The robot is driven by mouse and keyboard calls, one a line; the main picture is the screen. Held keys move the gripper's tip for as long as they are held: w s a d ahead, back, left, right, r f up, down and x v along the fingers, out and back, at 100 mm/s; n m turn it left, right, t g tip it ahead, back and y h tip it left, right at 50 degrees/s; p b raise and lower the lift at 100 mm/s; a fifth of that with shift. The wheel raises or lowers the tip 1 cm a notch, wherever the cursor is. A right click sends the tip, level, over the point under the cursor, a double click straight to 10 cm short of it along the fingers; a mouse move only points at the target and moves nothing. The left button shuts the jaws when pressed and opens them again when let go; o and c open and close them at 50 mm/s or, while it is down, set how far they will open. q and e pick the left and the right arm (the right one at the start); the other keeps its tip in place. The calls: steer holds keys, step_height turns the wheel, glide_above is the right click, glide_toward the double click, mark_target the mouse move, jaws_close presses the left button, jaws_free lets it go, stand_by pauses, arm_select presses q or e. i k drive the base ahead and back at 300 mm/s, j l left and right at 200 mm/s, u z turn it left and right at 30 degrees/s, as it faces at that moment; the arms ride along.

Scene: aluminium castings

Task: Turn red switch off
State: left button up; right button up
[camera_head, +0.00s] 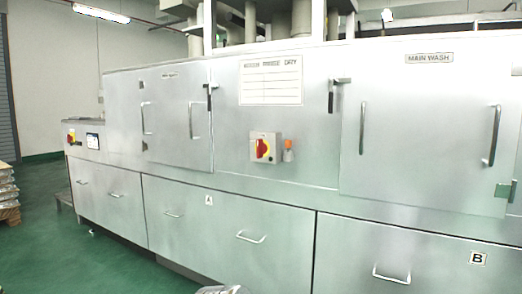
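A second, smaller red and yellow switch (71,138) is on the machine's far left end.
An orange fitting (288,150) sits just right of the switch box. Door handles (362,128) and lower drawer handles (250,238) stick out from the machine. Green floor (95,265) is open at the lower left. A pallet with stacked goods (8,195) stands at the left edge.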

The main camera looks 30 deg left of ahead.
mark_target(262, 148)
steer(key=j+u, duration=0.1)
steer(key=u, duration=0.6)
steer(key=i+l, duration=0.05)
